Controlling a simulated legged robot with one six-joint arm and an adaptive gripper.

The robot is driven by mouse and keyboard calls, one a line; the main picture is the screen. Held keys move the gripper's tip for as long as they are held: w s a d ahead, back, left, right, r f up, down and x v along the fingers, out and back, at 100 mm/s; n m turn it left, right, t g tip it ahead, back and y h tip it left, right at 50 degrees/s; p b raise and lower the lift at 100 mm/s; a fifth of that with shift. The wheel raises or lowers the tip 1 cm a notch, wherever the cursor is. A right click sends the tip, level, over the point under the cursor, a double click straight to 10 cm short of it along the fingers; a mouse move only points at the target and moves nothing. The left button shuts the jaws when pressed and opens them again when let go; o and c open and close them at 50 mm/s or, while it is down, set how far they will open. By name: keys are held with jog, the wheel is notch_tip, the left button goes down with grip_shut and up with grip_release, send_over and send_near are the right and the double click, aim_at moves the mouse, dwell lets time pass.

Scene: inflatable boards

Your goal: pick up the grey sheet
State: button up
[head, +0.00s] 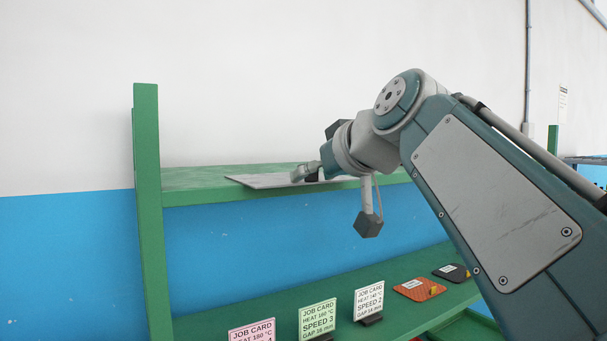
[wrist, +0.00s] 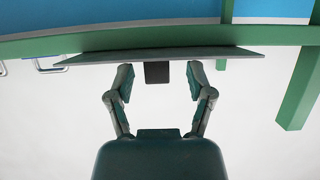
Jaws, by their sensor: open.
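The grey sheet (head: 262,181) lies nearly flat on the upper green shelf (head: 215,186) in the head view, its left corner out over the front edge. In the wrist view the sheet (wrist: 200,53) is seen almost edge-on as a thin wide strip. My gripper (head: 306,173) is at the sheet's right part. In the wrist view my gripper (wrist: 159,75) has its two fingers spread apart, with their tips close to the sheet's edge; I cannot tell whether they touch it. A small dark block (wrist: 157,72) shows between the fingers. My wrist hides part of the sheet.
A green post (head: 148,215) stands at the shelf's left end. The lower shelf (head: 285,304) holds several job cards (head: 317,318), an orange pad (head: 420,288) and a black pad (head: 452,272). The wall behind is white above and blue below. The upper shelf's left stretch is clear.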

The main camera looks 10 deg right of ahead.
jog(key=shift+d, duration=0.3)
jog(key=shift+s+d+r, duration=0.25)
jog(key=shift+s, duration=0.15)
jog(key=v, duration=1.1)
jog(key=shift+a, duration=0.2)
jog(key=shift+o, duration=0.3)
jog(key=shift+s, duration=0.1)
